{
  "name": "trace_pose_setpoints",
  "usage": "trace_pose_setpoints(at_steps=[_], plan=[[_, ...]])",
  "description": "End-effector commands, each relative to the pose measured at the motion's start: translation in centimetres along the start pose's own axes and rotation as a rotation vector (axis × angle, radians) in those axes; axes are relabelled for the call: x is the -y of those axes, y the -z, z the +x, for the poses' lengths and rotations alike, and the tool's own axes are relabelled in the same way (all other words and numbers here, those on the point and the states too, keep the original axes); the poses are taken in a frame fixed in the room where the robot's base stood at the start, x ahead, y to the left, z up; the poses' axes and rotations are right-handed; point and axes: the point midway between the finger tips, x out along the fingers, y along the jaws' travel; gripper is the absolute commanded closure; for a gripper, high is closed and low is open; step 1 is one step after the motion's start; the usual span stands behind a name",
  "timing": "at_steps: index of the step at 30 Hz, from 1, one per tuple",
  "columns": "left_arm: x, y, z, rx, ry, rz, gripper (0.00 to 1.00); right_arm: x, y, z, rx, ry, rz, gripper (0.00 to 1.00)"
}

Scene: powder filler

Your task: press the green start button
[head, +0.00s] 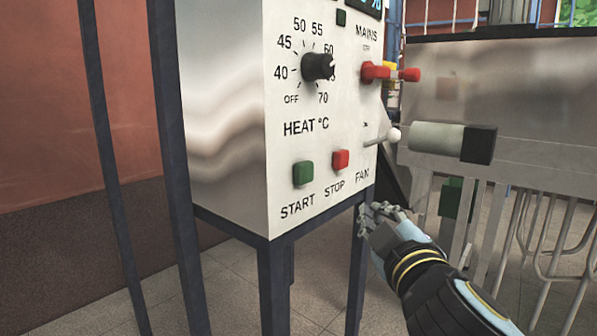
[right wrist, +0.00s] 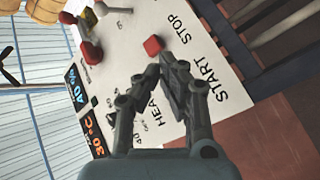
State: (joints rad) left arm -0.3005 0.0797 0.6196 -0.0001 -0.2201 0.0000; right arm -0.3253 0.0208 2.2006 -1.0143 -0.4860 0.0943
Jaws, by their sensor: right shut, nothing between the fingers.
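The green start button (head: 303,173) sits low on the front of the white control panel (head: 300,110), above the word START. My right gripper (head: 372,208) is shut and empty, lower right of the button and just past the panel's lower right corner in the head view. In the right wrist view its fingertips (right wrist: 161,64) point toward the panel. There the START label (right wrist: 208,80) shows right of the fingers, while the green button is hidden, apparently behind them. My left gripper is not in view.
The red stop button (head: 340,160) is close beside the start button. A black heat knob (head: 318,67), a red mains switch (head: 375,71) and a white-tipped fan lever (head: 392,135) stick out from the panel. Dark blue legs (head: 275,285) stand below the box.

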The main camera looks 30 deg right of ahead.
Motion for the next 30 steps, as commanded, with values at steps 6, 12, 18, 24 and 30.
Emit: trace_pose_setpoints(at_steps=[6, 12, 18, 24, 30], plan=[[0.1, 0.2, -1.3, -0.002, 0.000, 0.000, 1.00, -3.0, 2.3, -0.4, -0.025, -0.037, 0.018, 1.00], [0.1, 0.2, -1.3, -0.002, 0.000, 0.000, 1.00, -2.9, 2.2, -0.4, -0.023, -0.035, 0.017, 1.00], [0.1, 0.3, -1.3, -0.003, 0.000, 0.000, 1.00, -2.8, 2.2, -0.4, -0.023, -0.034, 0.017, 1.00], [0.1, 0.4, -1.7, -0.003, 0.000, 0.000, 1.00, -2.4, 2.9, 0.5, -0.022, -0.036, 0.018, 1.00], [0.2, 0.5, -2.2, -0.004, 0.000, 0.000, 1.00, -1.0, 4.4, 2.5, -0.022, -0.034, 0.019, 1.00]])
